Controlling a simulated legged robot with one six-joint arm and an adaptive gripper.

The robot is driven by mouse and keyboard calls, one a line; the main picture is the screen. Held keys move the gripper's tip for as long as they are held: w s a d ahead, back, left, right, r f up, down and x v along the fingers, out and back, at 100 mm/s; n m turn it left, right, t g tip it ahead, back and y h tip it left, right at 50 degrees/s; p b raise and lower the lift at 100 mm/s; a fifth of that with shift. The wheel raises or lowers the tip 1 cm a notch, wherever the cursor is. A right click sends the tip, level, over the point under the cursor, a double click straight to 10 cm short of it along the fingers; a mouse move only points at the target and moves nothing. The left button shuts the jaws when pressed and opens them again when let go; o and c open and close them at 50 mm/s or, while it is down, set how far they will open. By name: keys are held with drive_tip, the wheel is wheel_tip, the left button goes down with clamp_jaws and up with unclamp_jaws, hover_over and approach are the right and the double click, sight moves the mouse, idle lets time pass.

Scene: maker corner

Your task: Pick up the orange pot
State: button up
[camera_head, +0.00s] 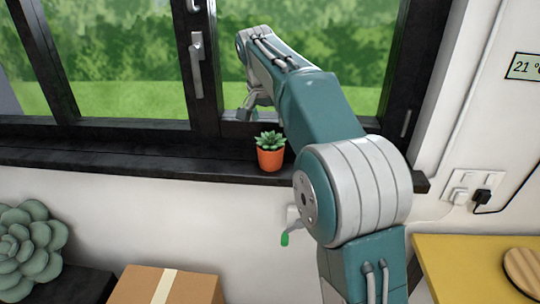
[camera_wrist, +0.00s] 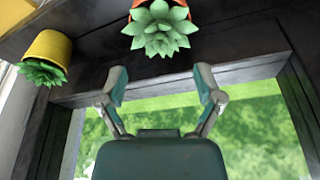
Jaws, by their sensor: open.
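The small orange pot (camera_head: 271,159) with a green succulent stands upright on the dark windowsill in the head view. In the wrist view, the succulent (camera_wrist: 158,28) shows at the top centre, with a little of the orange pot's rim around it. My gripper (camera_head: 250,108) is above and slightly left of the pot in the head view, partly hidden by my arm. In the wrist view my gripper (camera_wrist: 161,82) has its fingers spread with nothing between them. The plant is beyond the fingertips, apart from them.
A yellow pot (camera_wrist: 48,46) with a succulent is at the left in the wrist view. The dark windowsill (camera_head: 120,159) is bare left of the orange pot. A window handle (camera_head: 197,62) sticks out above. Below are a cardboard box (camera_head: 195,288) and a large succulent (camera_head: 28,250).

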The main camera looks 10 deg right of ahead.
sight(270, 136)
drive_tip(key=x, duration=0.6)
drive_tip(key=shift+f, duration=0.4)
clamp_jaws()
